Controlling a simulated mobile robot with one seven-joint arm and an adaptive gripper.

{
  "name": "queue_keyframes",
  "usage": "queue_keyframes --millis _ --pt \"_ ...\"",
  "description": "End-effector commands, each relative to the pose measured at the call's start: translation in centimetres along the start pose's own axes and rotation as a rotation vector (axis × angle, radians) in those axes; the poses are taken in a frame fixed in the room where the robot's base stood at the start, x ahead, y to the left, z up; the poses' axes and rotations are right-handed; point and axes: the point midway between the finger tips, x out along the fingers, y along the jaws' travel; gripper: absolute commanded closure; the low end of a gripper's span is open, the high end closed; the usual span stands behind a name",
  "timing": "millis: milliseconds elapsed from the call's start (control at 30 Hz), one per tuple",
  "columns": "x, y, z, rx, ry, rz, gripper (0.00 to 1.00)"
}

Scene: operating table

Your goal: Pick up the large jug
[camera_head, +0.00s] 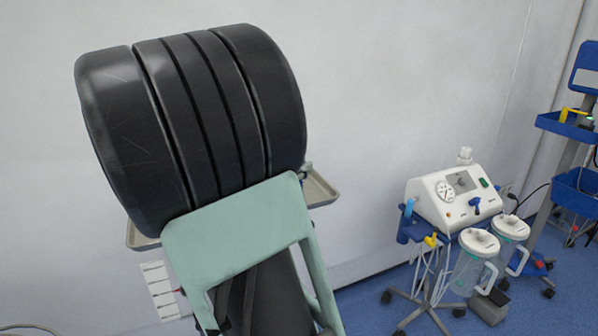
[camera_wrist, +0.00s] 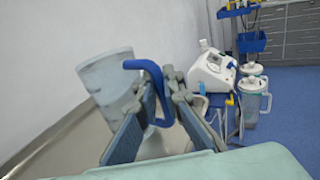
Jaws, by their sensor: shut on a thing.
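The large jug (camera_wrist: 108,78) is a pale grey vessel with a blue handle (camera_wrist: 143,65), left of centre in the wrist view. My gripper (camera_wrist: 161,83) is shut on the blue handle, with one finger on each side of it. The jug's lower part is partly hidden behind my left finger. It is over or on the metal tray, and I cannot tell whether its base touches. In the head view my own arm hides the jug and the gripper.
The metal tray (camera_wrist: 62,148) runs along the pale wall; its edge also shows in the head view (camera_head: 321,190). To the right stands a white suction unit (camera_head: 447,199) on a wheeled stand, with two lidded canisters (camera_head: 471,265). Blue floor lies around it.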

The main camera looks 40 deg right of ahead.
Motion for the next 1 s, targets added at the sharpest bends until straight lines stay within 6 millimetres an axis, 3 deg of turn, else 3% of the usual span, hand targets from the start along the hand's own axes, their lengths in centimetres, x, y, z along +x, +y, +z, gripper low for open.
queue_keyframes --millis 300,1000 --pt "-0.1 0.1 2.6 0.005 -0.001 0.001 1.00" --pt "-5.1 0.9 8.5 0.004 0.000 0.001 1.00"
